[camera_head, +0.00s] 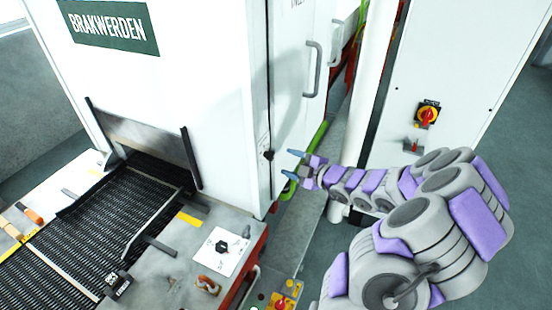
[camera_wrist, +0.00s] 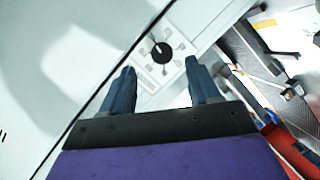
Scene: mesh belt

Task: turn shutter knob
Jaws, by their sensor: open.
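A round black knob (camera_wrist: 161,52) sits on a pale panel with small markings around it in the wrist view. It appears to be the small dark knob (camera_head: 268,155) on the side of the white machine (camera_head: 215,110), near its front corner, in the head view. My gripper (camera_head: 292,164) is to the right of the knob, pointing at the machine side. Its two blue fingers (camera_wrist: 160,68) are apart and empty. In the wrist view the knob shows between and just beyond the fingertips. The fingers look apart from it.
A mesh belt (camera_head: 110,225) runs out of the machine at left. A second black knob on a white plate (camera_head: 240,256) is on the bench. A door handle (camera_head: 313,70) juts out above my gripper. A grey cabinet with a red-yellow switch (camera_head: 427,115) stands at right.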

